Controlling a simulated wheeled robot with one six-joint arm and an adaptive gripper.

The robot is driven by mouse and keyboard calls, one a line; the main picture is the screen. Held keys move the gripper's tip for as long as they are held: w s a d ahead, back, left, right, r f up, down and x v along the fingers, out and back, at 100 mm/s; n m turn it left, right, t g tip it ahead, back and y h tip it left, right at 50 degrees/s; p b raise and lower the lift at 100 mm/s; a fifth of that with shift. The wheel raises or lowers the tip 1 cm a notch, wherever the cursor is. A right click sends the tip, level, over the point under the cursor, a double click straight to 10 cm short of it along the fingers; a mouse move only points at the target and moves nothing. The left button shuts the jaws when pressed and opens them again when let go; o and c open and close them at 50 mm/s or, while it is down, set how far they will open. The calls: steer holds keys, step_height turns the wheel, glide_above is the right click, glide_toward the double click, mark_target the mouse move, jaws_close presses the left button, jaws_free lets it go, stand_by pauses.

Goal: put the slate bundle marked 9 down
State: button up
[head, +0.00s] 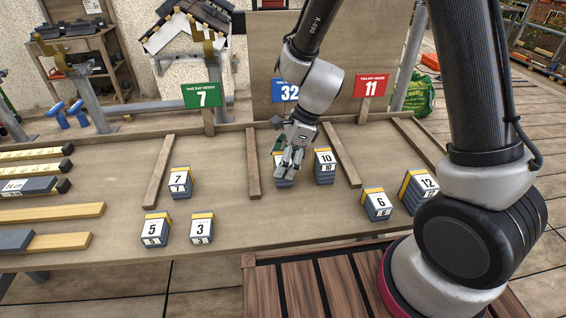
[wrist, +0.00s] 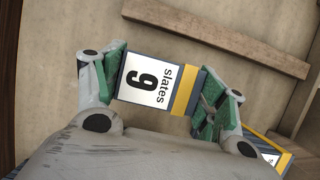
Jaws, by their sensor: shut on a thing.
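The slate bundle marked 9 (wrist: 158,82) is between the green-padded fingers of my gripper (wrist: 165,90) in the wrist view. It has a white label reading "slates 9" and a yellow band at one end. In the head view my gripper (head: 292,160) points down in the middle bay, and the bundle (head: 284,183) shows under it, its label mostly hidden by the fingers. The bundle is on or just above the board; I cannot tell which. The bundle marked 10 (head: 325,168) stands just to its right.
Wooden strips (head: 253,162) divide the board (head: 225,205). Open board lies in front of my gripper.

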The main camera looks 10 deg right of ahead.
steer(key=shift+f, duration=0.35)
steer(key=shift+f, duration=0.15)
steer(key=o, duration=1.3)
steer(key=v, duration=1.2)
steer(key=s+d+r+n+t+h, duration=0.1)
steer(key=s+d+r+n, duration=0.4)
steer(key=s+d+n, duration=0.1)
steer(key=s+d+r+n+t+h, duration=0.1)
steer(key=s+d+r+n, duration=0.3)
steer(key=d, duration=0.5)
steer(key=s+d+r+n+t+h, duration=0.2)
steer(key=s+d+r+n, duration=0.3)
steer(key=s+d+n, duration=0.2)
steer(key=shift+s+d+r+n+h, duration=0.3)
steer(key=shift+s+d+r+n, duration=0.1)
steer(key=shift+d+n, duration=0.15)
